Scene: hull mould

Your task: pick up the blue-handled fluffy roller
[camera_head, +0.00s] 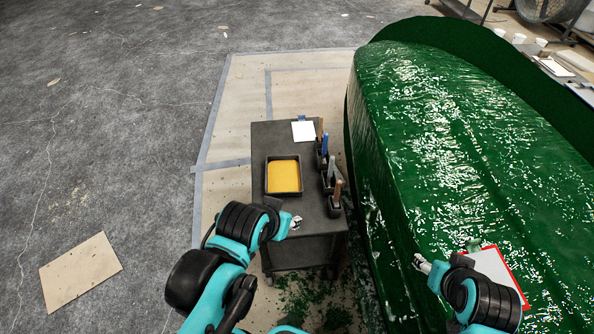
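A blue handle (325,143) stands upright in a black holder on the right edge of the dark cart (294,140). The fluffy roller head is not visible, being hidden in the holder. My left gripper (297,222) is over the near end of the cart, nearer to me than the blue handle and apart from it. My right gripper (421,263) is off to the right, over the green hull mould. Both grippers are too small and turned too far to show whether they are open.
Other handles stand along the same cart edge: a brown one (320,128), a grey one (331,167) and a near brown one (338,187). A tray of yellow liquid (269,176) and a white sheet (303,131) lie on the cart. The glossy green hull (430,130) rises close on the right.

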